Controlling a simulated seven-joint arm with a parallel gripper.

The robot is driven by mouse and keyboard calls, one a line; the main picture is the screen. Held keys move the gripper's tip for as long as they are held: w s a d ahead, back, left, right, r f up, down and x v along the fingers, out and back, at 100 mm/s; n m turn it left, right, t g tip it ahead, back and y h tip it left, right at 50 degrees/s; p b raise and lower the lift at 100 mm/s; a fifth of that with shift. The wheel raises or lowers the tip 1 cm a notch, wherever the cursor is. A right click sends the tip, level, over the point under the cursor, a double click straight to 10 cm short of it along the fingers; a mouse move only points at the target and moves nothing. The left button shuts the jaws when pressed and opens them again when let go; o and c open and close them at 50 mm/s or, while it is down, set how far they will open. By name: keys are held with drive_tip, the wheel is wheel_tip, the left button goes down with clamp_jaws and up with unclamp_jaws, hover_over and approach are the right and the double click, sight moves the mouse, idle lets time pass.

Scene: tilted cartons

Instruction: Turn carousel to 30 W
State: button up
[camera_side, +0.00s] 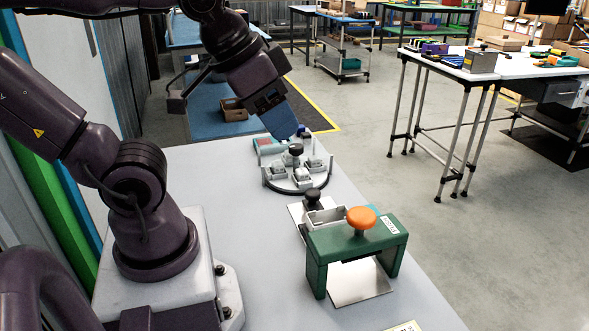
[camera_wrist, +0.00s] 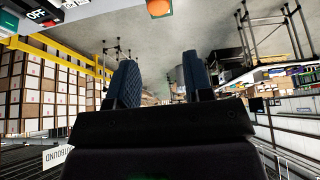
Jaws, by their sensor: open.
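The carousel (camera_side: 297,183) is a round light-coloured turntable on the grey bench, with several small grey metal holders on it and a black knob (camera_side: 296,149) on top at its far side. Its markings are too small to read in the side view, so I cannot tell which position it is at. My gripper (camera_side: 286,128) is just above and beyond the carousel, its blue fingers close to the knob in the picture; I cannot tell if they touch. In the wrist view my gripper (camera_wrist: 157,63) has its two blue fingers apart with nothing between them.
A green frame (camera_side: 357,247) with an orange knob (camera_side: 361,217) stands nearer on the bench, over a metal plate (camera_side: 358,283). A small grey box (camera_side: 325,217) and another black knob (camera_side: 312,197) lie between it and the carousel.

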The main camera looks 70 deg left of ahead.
drive_tip(key=o, duration=0.3)
drive_tip(key=shift+a, duration=0.2)
drive_tip(key=shift+o, duration=0.3)
drive_tip(key=shift+w+a+f+n+g+y, duration=0.15)
drive_tip(key=shift+w+a+f+n+g, duration=0.25)
drive_tip(key=shift+a+f, duration=0.2)
drive_tip(key=shift+w+a+f+n+g+y, duration=0.15)
drive_tip(key=shift+w+a+f+n+g, duration=0.15)
drive_tip(key=shift+a+f+n, duration=0.25)
drive_tip(key=n+g, duration=0.4)
drive_tip(key=n, duration=0.3)
hover_over(296, 146)
wheel_tip(296, 146, down, 12)
wheel_tip(296, 146, down, 12)
drive_tip(key=shift+f, duration=0.2)
drive_tip(key=c, duration=1.3)
